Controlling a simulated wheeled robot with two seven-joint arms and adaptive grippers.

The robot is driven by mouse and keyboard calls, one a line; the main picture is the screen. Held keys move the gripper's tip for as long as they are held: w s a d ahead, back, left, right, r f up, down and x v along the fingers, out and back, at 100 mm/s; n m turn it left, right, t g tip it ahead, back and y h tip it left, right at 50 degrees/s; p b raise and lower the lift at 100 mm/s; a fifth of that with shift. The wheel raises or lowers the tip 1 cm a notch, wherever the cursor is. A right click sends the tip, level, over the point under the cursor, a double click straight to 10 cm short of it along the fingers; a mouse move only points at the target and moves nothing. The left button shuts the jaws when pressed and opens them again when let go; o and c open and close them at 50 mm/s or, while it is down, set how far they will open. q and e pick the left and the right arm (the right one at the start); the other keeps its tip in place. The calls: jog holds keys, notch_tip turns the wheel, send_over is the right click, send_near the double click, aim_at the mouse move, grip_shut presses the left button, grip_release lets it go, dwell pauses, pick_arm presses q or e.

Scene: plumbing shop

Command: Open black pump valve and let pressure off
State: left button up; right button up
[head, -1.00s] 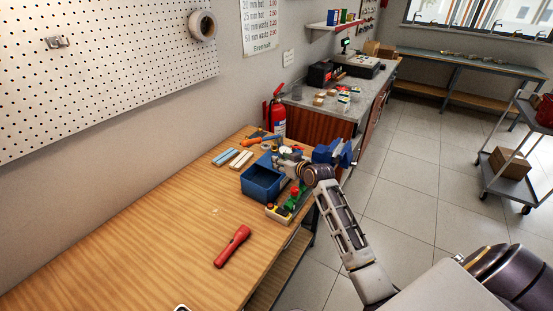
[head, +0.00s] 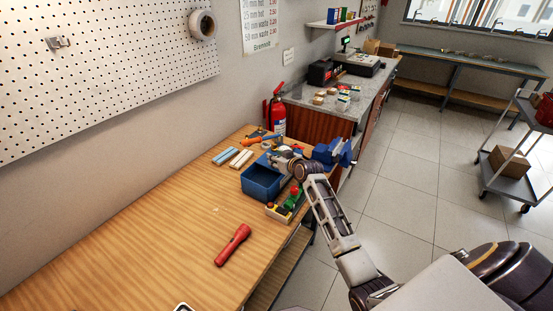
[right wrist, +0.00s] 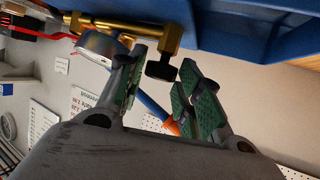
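The black valve knob (right wrist: 161,70) sits on the end of a brass fitting (right wrist: 170,38) beside a blue body in the right wrist view. My right gripper (right wrist: 161,78) is open, with green-padded fingers on either side of the knob near their tips. I cannot tell whether either finger touches it. In the head view my right gripper (head: 283,161) is over the far side of the blue tank (head: 258,190) and hides the valve there. My left gripper is not in view.
A blue vise (head: 336,151) stands on the bench edge behind. A red flashlight (head: 233,245) lies in front, and light bars (head: 232,157) lie left. The bench (head: 130,240) is largely clear at left.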

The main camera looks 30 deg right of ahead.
jog(key=c, duration=0.7)
jog(key=shift+d+n+y+b, duration=0.2)
jog(key=shift+n+y+b, duration=0.75)
jog(key=shift+b, duration=0.6)
jog(key=shift+r+n+g+y+b, duration=0.1)
jog(key=shift+n+g+y+b, duration=0.2)
jog(key=shift+n+y+b, duration=0.9)
jog(key=shift+m+h+b, duration=0.35)
jog(key=shift+m+b, duration=0.05)
jog(key=shift+m, duration=0.15)
jog(key=o, duration=0.7)
